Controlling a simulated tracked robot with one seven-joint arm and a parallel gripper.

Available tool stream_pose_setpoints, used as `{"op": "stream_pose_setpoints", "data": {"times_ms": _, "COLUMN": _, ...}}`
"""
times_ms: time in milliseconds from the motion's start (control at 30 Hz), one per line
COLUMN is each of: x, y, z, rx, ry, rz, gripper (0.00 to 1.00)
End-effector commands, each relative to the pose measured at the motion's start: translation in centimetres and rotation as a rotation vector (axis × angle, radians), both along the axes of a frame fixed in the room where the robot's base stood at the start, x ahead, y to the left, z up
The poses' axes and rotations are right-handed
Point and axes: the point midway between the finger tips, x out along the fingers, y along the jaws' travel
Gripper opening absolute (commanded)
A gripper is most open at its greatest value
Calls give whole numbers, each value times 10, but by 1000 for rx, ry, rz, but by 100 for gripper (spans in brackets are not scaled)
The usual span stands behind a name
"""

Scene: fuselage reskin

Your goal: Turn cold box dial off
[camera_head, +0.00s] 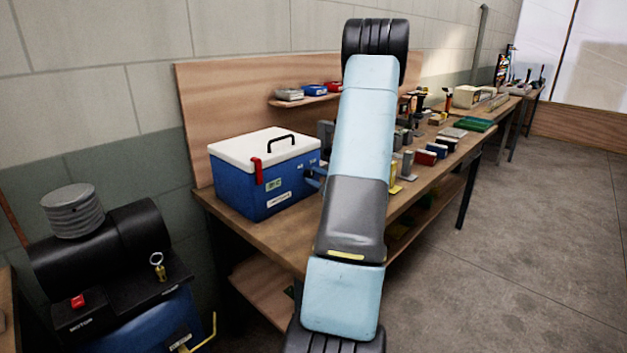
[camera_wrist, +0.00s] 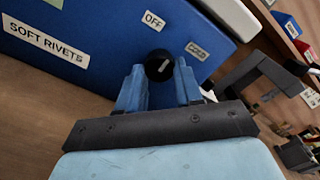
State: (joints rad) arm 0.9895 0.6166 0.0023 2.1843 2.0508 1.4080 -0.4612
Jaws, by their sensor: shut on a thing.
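The cold box (camera_head: 262,188) is a blue cooler with a white lid, a black handle and a red latch, standing on the near end of the workbench. In the wrist view its blue side (camera_wrist: 100,45) carries a "SOFT RIVETS" label, an "OFF" label (camera_wrist: 153,20) and a "COLD" label (camera_wrist: 197,50). The black dial (camera_wrist: 159,66) has a white pointer mark slanting up to the right, roughly toward the "COLD" label. My gripper (camera_wrist: 160,80) has its two blue fingers closed on either side of the dial. In the head view my arm hides most of the gripper.
The wooden workbench (camera_head: 285,232) holds several tools and small boxes to the right of my arm. A shelf with small bins (camera_head: 290,95) is behind. A black and blue motor unit (camera_head: 105,260) stands at the lower left. The floor at right is clear.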

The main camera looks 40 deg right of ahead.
Motion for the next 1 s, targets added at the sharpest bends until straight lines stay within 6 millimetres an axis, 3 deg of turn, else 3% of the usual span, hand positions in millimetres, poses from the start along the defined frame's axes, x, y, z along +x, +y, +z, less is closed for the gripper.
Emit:
{"op": "stream_pose_setpoints", "data": {"times_ms": 600, "x": 1, "y": 3, "z": -2, "rx": -557, "ry": -41, "rz": 8, "gripper": 5}}
{"op": "stream_pose_setpoints", "data": {"times_ms": 1000, "x": 1, "y": 4, "z": -2, "rx": -771, "ry": -57, "rz": 9, "gripper": 5}}
